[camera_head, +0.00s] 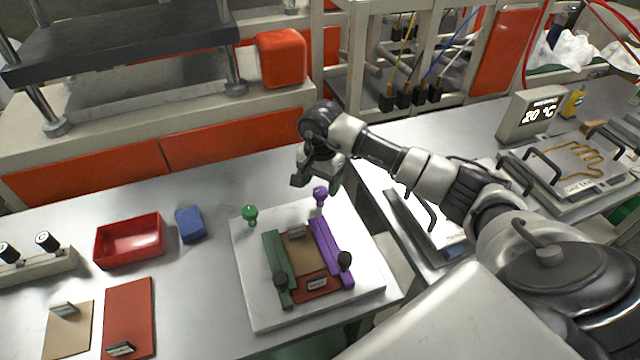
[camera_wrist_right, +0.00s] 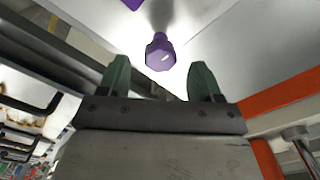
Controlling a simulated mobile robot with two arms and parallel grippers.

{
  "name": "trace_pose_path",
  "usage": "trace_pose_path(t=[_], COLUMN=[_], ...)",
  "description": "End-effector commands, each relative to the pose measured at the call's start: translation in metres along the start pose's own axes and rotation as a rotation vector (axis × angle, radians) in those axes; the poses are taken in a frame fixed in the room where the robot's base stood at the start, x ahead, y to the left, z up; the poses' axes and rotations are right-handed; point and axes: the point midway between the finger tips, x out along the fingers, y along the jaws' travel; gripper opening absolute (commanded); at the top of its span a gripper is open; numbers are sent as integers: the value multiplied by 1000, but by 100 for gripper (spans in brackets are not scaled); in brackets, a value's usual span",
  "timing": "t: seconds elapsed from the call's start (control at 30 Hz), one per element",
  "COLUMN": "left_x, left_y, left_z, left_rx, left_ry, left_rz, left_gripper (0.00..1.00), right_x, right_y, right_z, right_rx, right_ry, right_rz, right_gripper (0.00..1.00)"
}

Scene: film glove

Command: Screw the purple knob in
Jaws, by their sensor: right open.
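The purple knob (camera_head: 320,193) stands upright at the far end of the purple bar (camera_head: 326,250) on the white plate (camera_head: 260,310). In the right wrist view the knob (camera_wrist_right: 160,52) shows its faceted purple head just beyond the fingertips, between them. My right gripper (camera_head: 318,182) is above and close to the knob; in the wrist view its two green fingers (camera_wrist_right: 159,78) are apart with nothing between them. A green knob (camera_head: 250,213) stands at the far end of the green bar (camera_head: 275,268). My left gripper is in neither view.
A red tray (camera_head: 130,241) and a blue block (camera_head: 190,224) lie left of the plate. Black knobs (camera_head: 344,262) stand at the near ends of the bars. A hot plate with handles (camera_head: 570,165) is at the right.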

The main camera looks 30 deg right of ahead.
Motion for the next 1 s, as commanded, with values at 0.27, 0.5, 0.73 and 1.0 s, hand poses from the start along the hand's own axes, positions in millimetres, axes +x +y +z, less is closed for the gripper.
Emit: trace_pose_path(t=[0.27, 0.5, 0.73, 1.0], left_x=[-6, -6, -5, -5], left_y=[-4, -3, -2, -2], left_z=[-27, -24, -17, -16], left_rx=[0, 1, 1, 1], left_ry=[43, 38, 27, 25], left_rz=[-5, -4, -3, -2], left_gripper=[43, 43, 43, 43], right_x=[24, 26, 26, 26], right_y=[0, 0, 0, 0], right_z=[0, 0, 0, 0], right_rx=[1, 1, 1, 5], right_ry=[-1, 0, 0, 0], right_rz=[-1, -2, -1, -1], right_gripper=[65, 65, 34, 15])
